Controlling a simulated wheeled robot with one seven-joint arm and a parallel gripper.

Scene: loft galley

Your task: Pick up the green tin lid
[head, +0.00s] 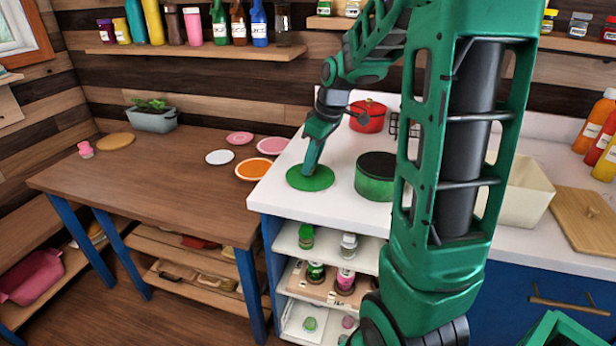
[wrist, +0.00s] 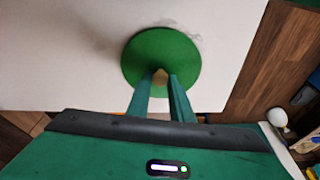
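The green tin lid (head: 301,184) is a flat green disc lying at or very close above the white counter, near its left end. It also shows in the wrist view (wrist: 160,45), with a small tan knob (wrist: 160,77) at its middle. My gripper (head: 309,170) points down over the lid's centre. In the wrist view my gripper's two fingers (wrist: 160,82) stand on either side of the knob, with no clear gap seen, and look shut on it. The fingers hide part of the lid's near half.
A green tin with a dark top (head: 375,180) stands close right of the lid, and a red pot (head: 368,116) is behind. A brown wooden table (head: 170,170) with several coloured discs adjoins the counter on the left. A cream bin (head: 522,195) is at right. Bare counter (head: 300,210) lies in front.

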